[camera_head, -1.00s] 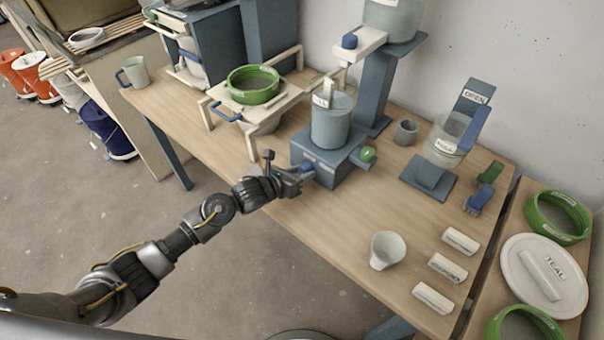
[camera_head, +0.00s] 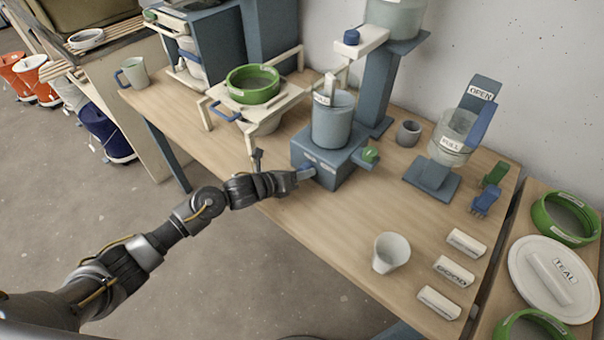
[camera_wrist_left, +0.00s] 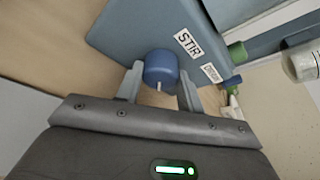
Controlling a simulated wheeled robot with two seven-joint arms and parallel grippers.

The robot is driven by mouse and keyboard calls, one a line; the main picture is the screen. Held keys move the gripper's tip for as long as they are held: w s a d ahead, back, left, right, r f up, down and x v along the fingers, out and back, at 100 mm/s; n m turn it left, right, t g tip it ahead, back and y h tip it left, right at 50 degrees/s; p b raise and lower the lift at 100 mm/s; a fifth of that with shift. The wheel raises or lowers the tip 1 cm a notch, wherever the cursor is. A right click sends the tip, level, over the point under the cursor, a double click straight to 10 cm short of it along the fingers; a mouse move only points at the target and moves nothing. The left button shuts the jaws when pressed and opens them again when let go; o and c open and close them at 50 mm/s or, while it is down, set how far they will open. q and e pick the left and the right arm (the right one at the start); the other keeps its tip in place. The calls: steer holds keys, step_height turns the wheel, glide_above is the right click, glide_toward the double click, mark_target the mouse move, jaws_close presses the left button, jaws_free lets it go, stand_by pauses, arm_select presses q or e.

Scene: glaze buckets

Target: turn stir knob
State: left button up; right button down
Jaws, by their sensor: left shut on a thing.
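The blue stir knob (camera_wrist_left: 160,70) sticks out of the front of the blue-grey stirrer base (camera_head: 330,168), beside the label reading STIR (camera_wrist_left: 188,44) in the left wrist view. My left gripper (camera_wrist_left: 160,88) is shut on the knob, one finger on each side of it. In the head view my left gripper (camera_head: 304,174) reaches the base's front left side and mostly hides the knob. A blue-grey pot (camera_head: 331,122) stands on the base. A green knob (camera_head: 370,154) sits at the base's right side. My right gripper is not in view.
A white cup (camera_head: 390,253) stands near the table's front edge, with several white labelled blocks (camera_head: 454,270) to its right. A stand with a clear container (camera_head: 453,138) is right of the stirrer. A wooden frame with a green ring (camera_head: 252,85) stands to its left.

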arm_select(q)
steer(key=shift+f, duration=0.1)
steer(key=o, duration=1)
steer(key=b+v, duration=0.1)
steer(key=v, duration=0.8)
steer(key=shift+s+a+b, duration=0.1)
steer(key=shift+a+b, duration=0.1)
steer(key=shift+b, duration=0.1)
steer(key=shift+v, duration=0.75)
